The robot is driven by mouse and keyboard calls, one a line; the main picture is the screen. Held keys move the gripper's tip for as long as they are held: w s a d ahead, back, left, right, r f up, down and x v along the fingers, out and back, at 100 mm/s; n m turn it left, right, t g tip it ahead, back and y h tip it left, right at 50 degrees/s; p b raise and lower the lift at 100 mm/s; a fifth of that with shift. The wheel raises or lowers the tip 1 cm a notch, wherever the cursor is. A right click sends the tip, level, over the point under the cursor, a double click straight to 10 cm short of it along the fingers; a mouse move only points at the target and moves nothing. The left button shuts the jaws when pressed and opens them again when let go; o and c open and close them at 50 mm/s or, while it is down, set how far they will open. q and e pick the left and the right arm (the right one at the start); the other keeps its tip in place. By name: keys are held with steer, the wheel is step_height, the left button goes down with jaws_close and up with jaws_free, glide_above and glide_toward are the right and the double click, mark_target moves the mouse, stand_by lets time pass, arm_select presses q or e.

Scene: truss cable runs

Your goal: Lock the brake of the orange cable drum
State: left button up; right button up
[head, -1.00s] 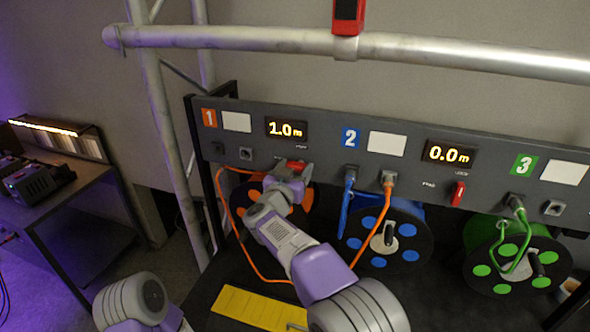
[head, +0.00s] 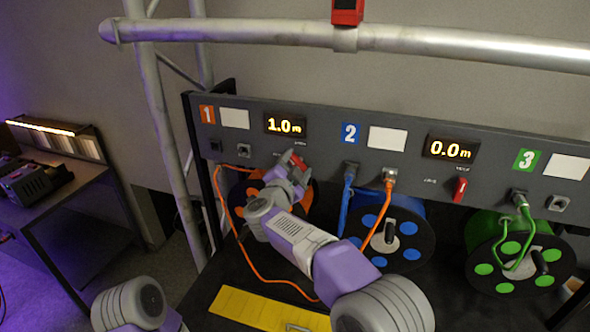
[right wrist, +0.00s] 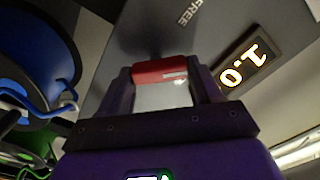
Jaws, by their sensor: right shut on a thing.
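The orange cable drum (head: 305,197) sits under the panel marked 1 and is partly hidden behind my right arm. Its red brake lever (head: 298,162) is on the panel below the 1.0 m display, and looks tilted. My right gripper (head: 290,172) is shut on this lever. In the right wrist view the red lever (right wrist: 160,72) lies between the two fingertips (right wrist: 164,84), with the word FREE on the panel nearby. My left gripper is out of view; only part of that arm shows at the lower left.
A blue drum (head: 377,245) and a green drum (head: 508,268) stand to the right. A second red lever (head: 461,188) is below the 0.0 m display. A yellow plate (head: 262,308) lies in front.

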steer(key=m+b, duration=0.2)
steer(key=m, duration=0.2)
steer(key=m+b, duration=0.2)
steer(key=m, duration=0.2)
steer(key=shift+d+f+m+b, duration=0.15)
steer(key=shift+d+m+b, duration=0.05)
steer(key=shift+m+b, duration=0.2)
stand_by(0.4)
steer(key=o, duration=1.1)
steer(key=shift+s, duration=0.1)
steer(key=shift+c, duration=0.2)
steer(key=b+v, duration=0.1)
steer(key=v, duration=0.6)
steer(key=shift+s, duration=0.25)
